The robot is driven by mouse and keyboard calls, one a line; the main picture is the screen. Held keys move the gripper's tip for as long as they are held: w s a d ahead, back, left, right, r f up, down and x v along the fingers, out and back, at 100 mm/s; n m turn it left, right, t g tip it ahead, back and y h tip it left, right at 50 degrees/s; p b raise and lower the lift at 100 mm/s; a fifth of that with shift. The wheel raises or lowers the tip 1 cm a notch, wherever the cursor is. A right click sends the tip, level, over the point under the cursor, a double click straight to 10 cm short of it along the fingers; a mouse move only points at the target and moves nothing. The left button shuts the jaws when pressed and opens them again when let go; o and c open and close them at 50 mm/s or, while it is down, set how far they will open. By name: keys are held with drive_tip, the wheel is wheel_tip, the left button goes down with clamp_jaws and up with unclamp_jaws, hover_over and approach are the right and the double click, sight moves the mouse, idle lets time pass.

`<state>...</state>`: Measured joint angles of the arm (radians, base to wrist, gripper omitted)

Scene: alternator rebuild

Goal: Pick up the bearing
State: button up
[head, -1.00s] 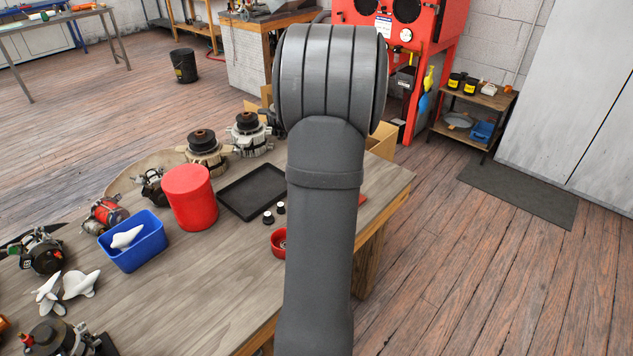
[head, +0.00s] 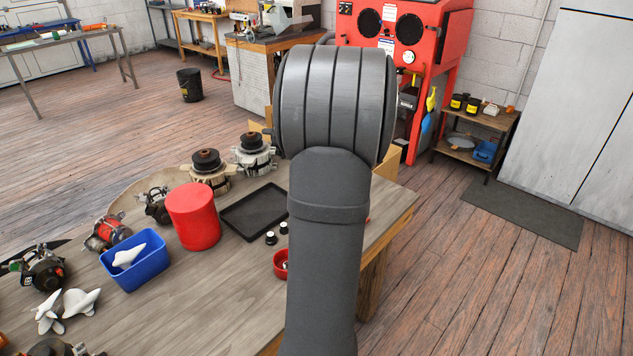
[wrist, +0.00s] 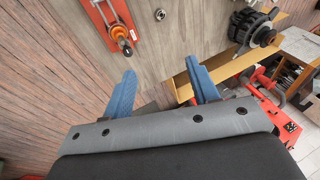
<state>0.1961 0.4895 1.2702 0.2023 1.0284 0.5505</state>
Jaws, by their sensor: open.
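In the wrist view, a small silvery ring that looks like the bearing (wrist: 160,15) lies on the wooden table near the top edge. My gripper (wrist: 163,69) has two blue fingers spread apart, with nothing between them. The ring lies beyond the fingertips, roughly in line with the gap, and is not touched. In the head view my arm covers the middle of the picture. My gripper does not show there, and I cannot make out the bearing.
A red fixture (wrist: 104,20) with a copper-coloured part lies left of the ring. A dark alternator (wrist: 254,27) and a cardboard box (wrist: 222,69) are to the right. In the head view, a black tray (head: 254,211), red canister (head: 194,217) and blue bin (head: 136,264) occupy the table.

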drive_tip(key=w+a+f+n+g+h, duration=0.1)
drive_tip(key=w+a+f+h, duration=0.45)
drive_tip(key=f, duration=0.75)
drive_tip(key=shift+y, duration=0.75)
drive_tip(key=w+f, duration=0.1)
drive_tip(key=f, duration=0.2)
drive_tip(key=w+f, duration=0.1)
drive_tip(key=f, duration=0.2)
drive_tip(key=w+f, duration=0.2)
drive_tip(key=f, duration=0.2)
drive_tip(key=shift+a, duration=0.1)
drive_tip(key=shift+w+x, duration=0.15)
drive_tip(key=shift+x, duration=1.45)
drive_tip(key=shift+w+x, duration=0.2)
drive_tip(key=shift+x, duration=1.35)
drive_tip(key=shift+c, duration=0.2)
drive_tip(key=shift+r, duration=0.1)
drive_tip(key=c, duration=1)
